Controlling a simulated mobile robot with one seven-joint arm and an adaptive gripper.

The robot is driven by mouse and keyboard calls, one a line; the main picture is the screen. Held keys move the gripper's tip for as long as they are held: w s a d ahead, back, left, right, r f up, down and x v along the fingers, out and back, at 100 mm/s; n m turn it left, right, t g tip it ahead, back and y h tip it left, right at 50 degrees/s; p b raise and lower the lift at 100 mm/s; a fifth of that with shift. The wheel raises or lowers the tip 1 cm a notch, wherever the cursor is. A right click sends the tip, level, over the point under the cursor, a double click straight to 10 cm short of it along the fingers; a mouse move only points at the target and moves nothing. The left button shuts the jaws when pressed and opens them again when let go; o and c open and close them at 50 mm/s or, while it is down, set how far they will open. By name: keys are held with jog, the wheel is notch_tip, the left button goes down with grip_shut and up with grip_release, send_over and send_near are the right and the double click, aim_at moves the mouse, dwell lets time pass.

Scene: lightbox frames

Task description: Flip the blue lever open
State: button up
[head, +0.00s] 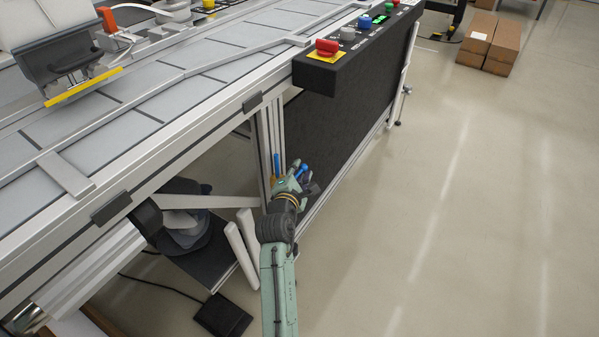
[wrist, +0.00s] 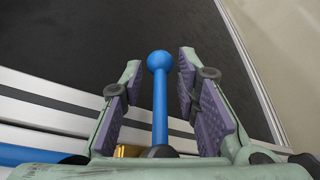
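The blue lever is a rod with a round ball end. In the wrist view the blue lever (wrist: 160,100) stands between the two purple-padded fingers of my gripper (wrist: 160,95), with a gap on both sides. My gripper is open around it, and the ball lies near the level of the fingertips. The lever's base is partly hidden by the gripper body. In the head view my gripper (head: 290,183) is at the lower side of the conveyor frame, and a bit of the blue lever (head: 301,170) shows beside the fingers.
A second blue bar (head: 277,165) is upright on the frame, left of my gripper. The black panel (head: 345,130) stands behind and right of it. Above is a control box (head: 330,75) with coloured buttons. The floor (head: 480,200) to the right is clear.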

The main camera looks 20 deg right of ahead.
jog(key=shift+c, duration=0.4)
grip_shut()
